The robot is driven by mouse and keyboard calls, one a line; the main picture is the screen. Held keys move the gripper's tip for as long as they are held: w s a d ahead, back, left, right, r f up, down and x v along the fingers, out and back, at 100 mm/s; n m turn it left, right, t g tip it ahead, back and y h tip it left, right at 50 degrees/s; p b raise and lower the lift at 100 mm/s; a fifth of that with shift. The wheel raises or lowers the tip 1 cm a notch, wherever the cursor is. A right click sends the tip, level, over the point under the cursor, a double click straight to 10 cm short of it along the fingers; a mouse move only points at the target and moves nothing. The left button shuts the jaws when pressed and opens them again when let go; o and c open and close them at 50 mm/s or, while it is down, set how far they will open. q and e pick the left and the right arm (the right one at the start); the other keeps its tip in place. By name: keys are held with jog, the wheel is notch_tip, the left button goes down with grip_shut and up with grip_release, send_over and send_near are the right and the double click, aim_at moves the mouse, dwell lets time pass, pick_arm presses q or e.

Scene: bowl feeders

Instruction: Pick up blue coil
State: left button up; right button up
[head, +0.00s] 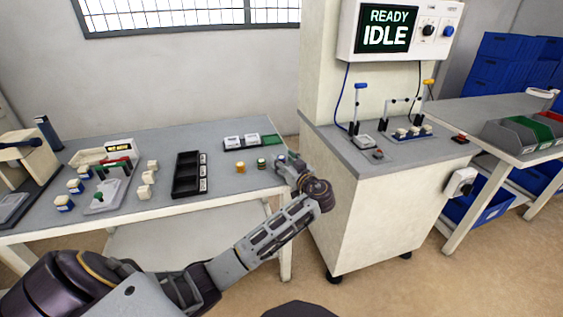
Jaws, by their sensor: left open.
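My left gripper (283,161) is open at the right end of the long grey table (225,185), low over its top. Its arm reaches in from the lower left. A small yellow coil (240,167) and a small green coil (262,164) stand upright in a row just left of the gripper. I see no blue coil clearly; the gripper covers the spot right of the green coil, so anything there is hidden. My right gripper is not in view.
A black compartment tray (188,175) and several white blocks (148,178) lie farther left. A tray with white and green parts (250,142) is behind the coils. A test cabinet (390,190) with an "IDLE" screen (388,28) stands close right of the gripper.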

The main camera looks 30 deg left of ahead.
pick_arm(q)
jog(key=c, duration=1.1)
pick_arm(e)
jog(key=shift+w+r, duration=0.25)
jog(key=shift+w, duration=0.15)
pick_arm(q)
jog(key=shift+r, duration=0.8)
notch_tip(320, 180, up, 8)
jog(key=p, duration=0.2)
jog(key=shift+r+p, duration=0.25)
jog(key=shift+p, duration=0.05)
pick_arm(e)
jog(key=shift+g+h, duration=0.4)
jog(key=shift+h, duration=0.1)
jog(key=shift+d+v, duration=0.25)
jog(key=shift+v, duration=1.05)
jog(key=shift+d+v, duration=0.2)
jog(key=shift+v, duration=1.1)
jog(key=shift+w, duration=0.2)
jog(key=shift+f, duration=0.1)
